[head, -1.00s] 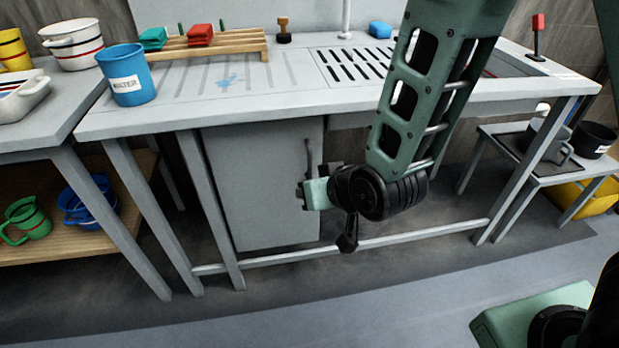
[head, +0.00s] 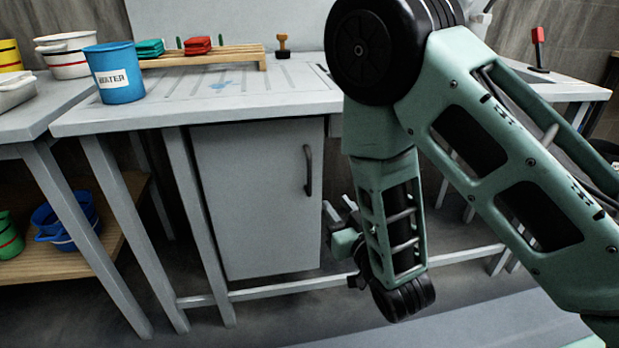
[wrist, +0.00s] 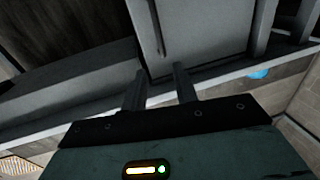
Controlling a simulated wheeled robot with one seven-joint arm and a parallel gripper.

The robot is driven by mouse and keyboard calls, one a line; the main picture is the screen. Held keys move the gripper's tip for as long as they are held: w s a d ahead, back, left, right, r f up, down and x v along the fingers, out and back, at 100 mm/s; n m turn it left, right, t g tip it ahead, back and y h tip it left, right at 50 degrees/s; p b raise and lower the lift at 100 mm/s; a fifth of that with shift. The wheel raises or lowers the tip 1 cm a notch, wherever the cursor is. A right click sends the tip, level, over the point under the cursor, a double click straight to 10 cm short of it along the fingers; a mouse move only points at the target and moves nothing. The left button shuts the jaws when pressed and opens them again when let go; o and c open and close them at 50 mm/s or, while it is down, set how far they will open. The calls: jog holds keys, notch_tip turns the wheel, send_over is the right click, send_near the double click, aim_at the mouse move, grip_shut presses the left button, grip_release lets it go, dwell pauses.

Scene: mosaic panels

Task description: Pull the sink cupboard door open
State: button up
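The grey sink cupboard door (head: 255,200) is shut under the worktop. Its dark upright bar handle (head: 308,170) is near the door's right edge. In the wrist view the door (wrist: 195,28) is at the top, and the handle (wrist: 157,28) lies beyond my fingertips. My gripper (head: 338,206) is right of and below the handle in the head view, apart from it. In the wrist view my gripper's two fingers (wrist: 158,80) stand apart with nothing between them.
Grey table legs (head: 200,225) stand left of the cupboard, and a low rail (head: 290,286) runs across below the door. A blue bucket (head: 120,80) and a wooden rack (head: 215,57) stand on the worktop. The floor in front is clear.

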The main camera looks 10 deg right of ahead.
aim_at(310, 171)
jog(key=w+a+b, duration=0.1)
jog(key=w, duration=0.4)
jog(key=w+a+b, duration=0.1)
jog(key=w+b, duration=0.1)
jog(key=w, duration=0.3)
jog(key=w+a+b, duration=0.1)
jog(key=w, duration=0.4)
jog(key=shift+w, duration=0.4)
grip_shut()
